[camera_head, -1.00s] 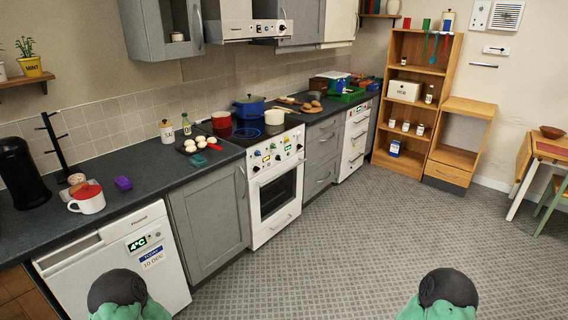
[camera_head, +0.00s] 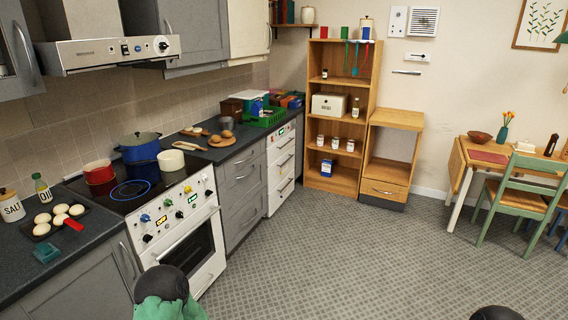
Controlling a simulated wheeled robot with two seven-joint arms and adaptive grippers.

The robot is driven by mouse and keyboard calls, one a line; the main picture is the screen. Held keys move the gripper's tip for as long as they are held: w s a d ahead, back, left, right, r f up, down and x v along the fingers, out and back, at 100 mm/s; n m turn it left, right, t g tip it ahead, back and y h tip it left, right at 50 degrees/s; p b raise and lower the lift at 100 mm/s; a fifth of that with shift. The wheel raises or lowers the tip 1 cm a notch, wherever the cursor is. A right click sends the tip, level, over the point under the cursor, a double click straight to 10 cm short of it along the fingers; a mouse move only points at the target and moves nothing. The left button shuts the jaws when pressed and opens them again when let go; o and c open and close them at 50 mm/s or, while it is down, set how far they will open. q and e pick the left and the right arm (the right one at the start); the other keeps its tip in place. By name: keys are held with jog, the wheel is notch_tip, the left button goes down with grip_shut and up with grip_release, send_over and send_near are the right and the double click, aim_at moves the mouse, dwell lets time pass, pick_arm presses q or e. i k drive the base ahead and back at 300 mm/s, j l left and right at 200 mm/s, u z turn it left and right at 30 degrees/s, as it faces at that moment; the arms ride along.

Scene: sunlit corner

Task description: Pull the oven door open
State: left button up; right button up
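The white oven (camera_head: 180,220) stands at the left, set into the row of grey cabinets. Its door (camera_head: 200,249) has a dark glass window and a light bar handle (camera_head: 188,236) along its top. The door looks closed. The lower left part of the oven is hidden behind my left arm. Only rounded dark and green parts of my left arm show at the bottom, in front of the oven, and a dark part of my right arm shows at the bottom right edge. Neither gripper's fingers are in view.
On the hob stand a red pot (camera_head: 99,172), a blue pot (camera_head: 139,147) and a cream pot (camera_head: 171,160). A wooden shelf (camera_head: 370,75) stands at the back. A table (camera_head: 460,165) and green chair (camera_head: 516,200) are at the right. The tiled floor (camera_head: 350,255) between is clear.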

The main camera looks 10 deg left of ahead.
aim_at(208, 211)
jog(key=i+u, duration=0.15)
jog(key=i, duration=0.4)
jog(key=i+l+u, duration=0.15)
jog(key=i, duration=0.4)
jog(key=i+l+u, duration=0.15)
jog(key=i, duration=0.35)
jog(key=l, duration=0.1)
